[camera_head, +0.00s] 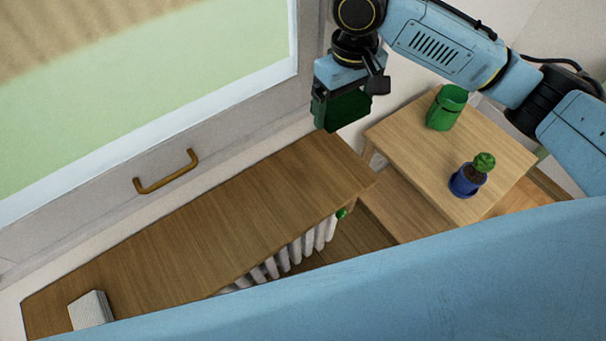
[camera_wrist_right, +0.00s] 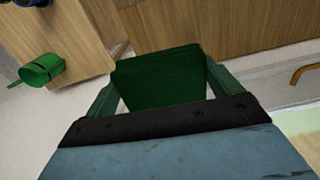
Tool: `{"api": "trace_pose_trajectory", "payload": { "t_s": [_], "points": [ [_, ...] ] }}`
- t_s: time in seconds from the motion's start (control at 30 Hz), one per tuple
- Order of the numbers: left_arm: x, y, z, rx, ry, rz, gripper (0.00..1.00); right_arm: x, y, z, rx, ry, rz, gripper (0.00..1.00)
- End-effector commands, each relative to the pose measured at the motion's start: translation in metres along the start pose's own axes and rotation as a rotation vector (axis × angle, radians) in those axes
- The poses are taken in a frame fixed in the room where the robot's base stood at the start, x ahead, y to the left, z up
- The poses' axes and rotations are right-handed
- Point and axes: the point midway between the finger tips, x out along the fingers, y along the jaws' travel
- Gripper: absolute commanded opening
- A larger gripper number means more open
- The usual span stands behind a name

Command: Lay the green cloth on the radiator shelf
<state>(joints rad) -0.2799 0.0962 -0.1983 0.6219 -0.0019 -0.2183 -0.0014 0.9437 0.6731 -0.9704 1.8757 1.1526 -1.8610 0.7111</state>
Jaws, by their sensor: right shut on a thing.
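The green cloth (camera_head: 345,108) is a dark green folded block between the fingers of my right gripper (camera_head: 334,110). In the right wrist view the cloth (camera_wrist_right: 158,78) also shows between the two green fingers of the gripper (camera_wrist_right: 160,85). The gripper is shut on it. In the head view they appear over the far right end of the wooden radiator shelf (camera_head: 215,210); the height above it is hard to tell. My left gripper is not in view.
A white block (camera_head: 90,310) lies at the shelf's near left end. A small wooden table (camera_head: 425,160) at right bears a green container (camera_head: 446,107) and a blue-potted plant (camera_head: 468,180). A white radiator (camera_head: 290,255) is below the shelf, a window handle (camera_head: 166,171) behind. The shelf's middle is bare.

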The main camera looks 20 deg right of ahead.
Motion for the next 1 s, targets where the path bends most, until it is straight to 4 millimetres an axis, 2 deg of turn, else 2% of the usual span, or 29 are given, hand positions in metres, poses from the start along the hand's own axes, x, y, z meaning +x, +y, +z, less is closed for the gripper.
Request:
{"api": "trace_pose_trajectory", "payload": {
  "t_s": [0.1,0.27,0.43,0.7,0.9,1.0],
  "points": [
    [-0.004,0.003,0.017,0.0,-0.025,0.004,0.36,0.015,-0.01,-0.003,-0.253,-0.003,-0.005,0.72],
    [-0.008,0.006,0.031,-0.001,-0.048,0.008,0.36,0.034,-0.022,-0.006,-0.611,-0.002,-0.006,0.72],
    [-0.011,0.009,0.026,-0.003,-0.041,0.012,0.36,0.055,-0.035,-0.007,-0.994,-0.002,-0.006,0.72],
    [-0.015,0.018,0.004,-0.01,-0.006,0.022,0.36,0.086,-0.058,-0.007,-1.589,0.001,-0.003,0.72],
    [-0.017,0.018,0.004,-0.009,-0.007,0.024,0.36,0.102,-0.069,-0.006,-1.901,0.001,0.001,0.72],
    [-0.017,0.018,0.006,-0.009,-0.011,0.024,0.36,0.106,-0.072,-0.006,-1.985,0.001,0.002,0.72]
  ]
}}
